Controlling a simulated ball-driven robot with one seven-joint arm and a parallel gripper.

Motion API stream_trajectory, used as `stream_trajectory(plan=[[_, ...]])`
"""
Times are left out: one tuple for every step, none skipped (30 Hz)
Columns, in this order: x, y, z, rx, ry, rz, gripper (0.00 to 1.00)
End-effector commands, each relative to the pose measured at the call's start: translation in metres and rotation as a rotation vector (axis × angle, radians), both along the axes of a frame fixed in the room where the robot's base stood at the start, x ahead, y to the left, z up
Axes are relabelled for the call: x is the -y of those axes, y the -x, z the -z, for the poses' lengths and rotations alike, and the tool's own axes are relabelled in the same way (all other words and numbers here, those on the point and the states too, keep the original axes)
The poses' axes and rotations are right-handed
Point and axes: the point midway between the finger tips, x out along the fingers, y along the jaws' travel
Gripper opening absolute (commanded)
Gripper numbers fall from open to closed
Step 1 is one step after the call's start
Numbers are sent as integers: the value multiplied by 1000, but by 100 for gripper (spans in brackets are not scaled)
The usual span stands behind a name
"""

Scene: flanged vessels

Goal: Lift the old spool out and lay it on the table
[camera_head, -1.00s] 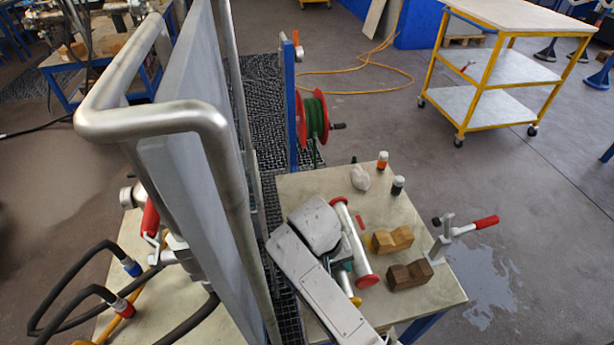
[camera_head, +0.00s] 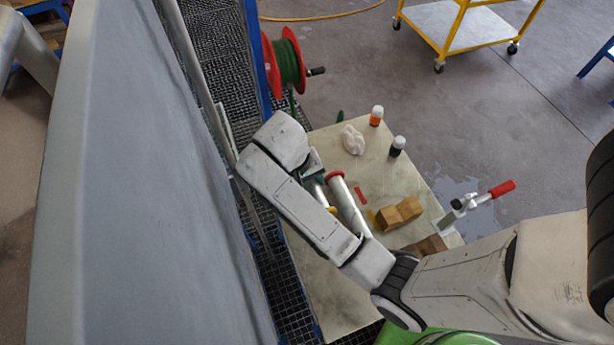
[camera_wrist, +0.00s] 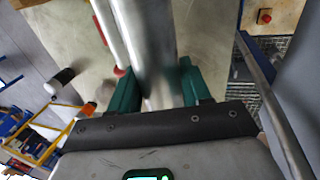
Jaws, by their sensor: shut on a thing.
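My gripper (camera_wrist: 157,88) has its green fingers closed around a bare metal pipe spool (camera_wrist: 145,35), apparently the old spool. In the head view my gripper (camera_head: 314,178) is over the left part of the table (camera_head: 330,295), mostly hidden by my arm. Part of the held spool (camera_head: 318,193) shows below it, near a yellow end. Whether it touches the table is hidden. A second spool (camera_head: 350,208) with a red flange lies on the table just right of it, nearly parallel. In the wrist view this second spool (camera_wrist: 106,25) is left of the held one.
Wooden V-blocks (camera_head: 400,213), a white rag (camera_head: 352,139), an orange-banded bottle (camera_head: 376,116), a dark bottle (camera_head: 397,146) and a red-handled clamp (camera_head: 490,197) occupy the table. A tall grey panel (camera_head: 150,190) and a rail stand left. The front-left tabletop is clear.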

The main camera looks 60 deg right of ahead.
Motion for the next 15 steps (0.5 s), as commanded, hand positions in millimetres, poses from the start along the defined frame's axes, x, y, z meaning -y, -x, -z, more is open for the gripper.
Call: stream_trajectory(plan=[[0, -1, -1, 2, 1, 0, 0], [0, 0, -1, 2, 1, 0, 0], [0, 0, -1, 2, 1, 0, 0], [0, 0, -1, 2, 1, 0, 0], [0, 0, 0, 2, 1, 0, 0], [0, 0, 2, 2, 1, 0, 0], [0, 0, 3, 2, 1, -1, 0], [0, 0, 5, 1, 1, 0, 0], [0, 0, 8, 1, 1, 0, 0], [0, 0, 10, 1, 1, 0, 0], [0, 0, 12, 1, 1, 0, 0], [0, 0, 16, 1, 1, 0, 0], [0, 0, 18, 2, 1, -1, 0], [0, 0, 21, 2, 1, -1, 0], [0, 0, 24, 2, 1, -1, 0]])
